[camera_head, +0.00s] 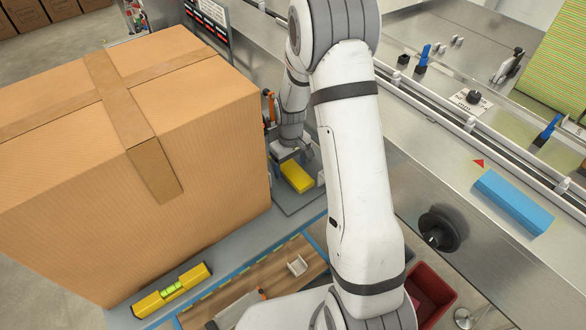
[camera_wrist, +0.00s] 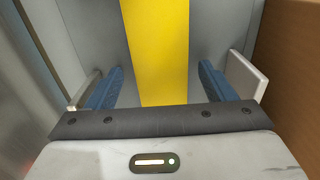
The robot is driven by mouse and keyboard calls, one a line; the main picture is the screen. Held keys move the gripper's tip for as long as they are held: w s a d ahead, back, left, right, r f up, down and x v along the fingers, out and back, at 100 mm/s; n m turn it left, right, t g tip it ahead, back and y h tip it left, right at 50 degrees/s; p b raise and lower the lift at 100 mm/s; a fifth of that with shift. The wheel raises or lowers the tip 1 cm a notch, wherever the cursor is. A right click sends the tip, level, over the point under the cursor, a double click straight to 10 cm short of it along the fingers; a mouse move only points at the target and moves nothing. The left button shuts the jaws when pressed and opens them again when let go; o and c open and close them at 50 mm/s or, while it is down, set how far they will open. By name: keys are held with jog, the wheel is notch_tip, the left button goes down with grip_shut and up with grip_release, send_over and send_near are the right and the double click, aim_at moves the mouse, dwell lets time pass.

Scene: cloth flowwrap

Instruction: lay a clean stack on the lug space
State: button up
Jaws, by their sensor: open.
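A yellow stack (camera_head: 297,177) lies on a grey surface just right of the large cardboard box. My gripper (camera_head: 294,166) is over it, partly hidden by my own arm. In the wrist view, the yellow stack (camera_wrist: 158,50) runs between the two blue-padded fingers of my gripper (camera_wrist: 160,82). The fingers are apart, with a visible gap on each side of the stack. A blue block-like stack (camera_head: 513,202) lies on the steel deck at the right, near a red triangle mark (camera_head: 478,163). I cannot tell for certain which space is the lug space.
The tall cardboard box (camera_head: 130,180) stands close left of my gripper; its brown side (camera_wrist: 295,70) shows in the wrist view. A yellow level (camera_head: 171,289) lies in front. A long railed channel (camera_head: 470,125) crosses the right. A red bin (camera_head: 431,290) is low at the front.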

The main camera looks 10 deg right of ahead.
jog(key=shift+c, duration=0.3)
jog(key=c, duration=1.1)
